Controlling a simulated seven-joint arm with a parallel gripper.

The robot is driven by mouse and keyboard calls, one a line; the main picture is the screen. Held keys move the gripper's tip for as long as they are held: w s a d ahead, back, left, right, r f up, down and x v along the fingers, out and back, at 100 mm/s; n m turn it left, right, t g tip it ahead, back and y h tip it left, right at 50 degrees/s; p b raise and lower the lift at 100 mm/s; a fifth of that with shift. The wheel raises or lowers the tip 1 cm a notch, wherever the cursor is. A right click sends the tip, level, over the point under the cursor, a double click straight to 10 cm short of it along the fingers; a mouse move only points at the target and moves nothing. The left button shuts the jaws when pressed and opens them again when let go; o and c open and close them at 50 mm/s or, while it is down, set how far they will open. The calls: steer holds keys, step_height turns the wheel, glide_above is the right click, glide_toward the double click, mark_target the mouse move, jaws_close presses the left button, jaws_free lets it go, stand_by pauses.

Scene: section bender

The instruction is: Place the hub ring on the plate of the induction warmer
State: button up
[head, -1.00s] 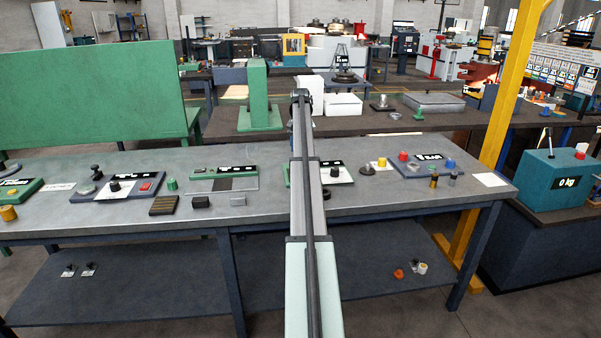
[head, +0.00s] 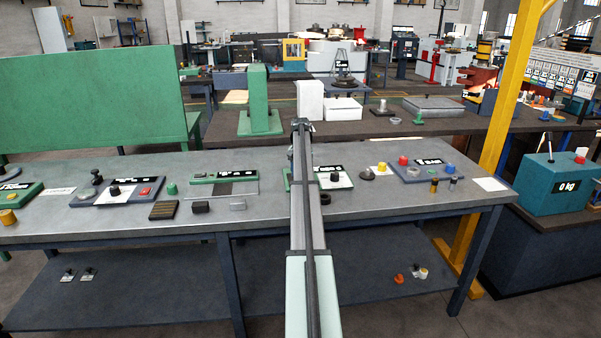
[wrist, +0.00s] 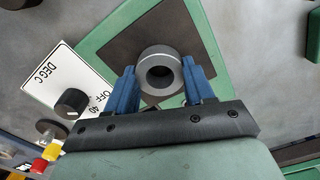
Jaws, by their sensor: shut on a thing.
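The hub ring (wrist: 161,72) is a grey, thick-walled ring with a dark bore. In the wrist view the two blue fingers of my gripper (wrist: 162,82) are shut on it from either side. Ring and fingertips appear over the dark square plate (wrist: 123,45) of the green induction warmer (wrist: 202,28). I cannot tell whether the ring touches the plate. The warmer's white panel, with a black dial (wrist: 72,102), lies left of the plate. In the head view my arm hides the gripper, the ring and most of the warmer (head: 288,178); its panel (head: 345,182) shows to the right.
Right of the warmer stand a dark grey cone-shaped piece (head: 367,174), a yellow piece (head: 382,168) and a blue-grey station (head: 418,174). A dark round piece (head: 330,199) lies in front of the panel. Left is another green station (head: 222,178).

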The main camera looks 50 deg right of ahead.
steer(key=o, duration=1.3)
steer(key=shift+f, duration=0.1)
steer(key=shift+c, duration=0.2)
step_height(320, 180, up, 12)
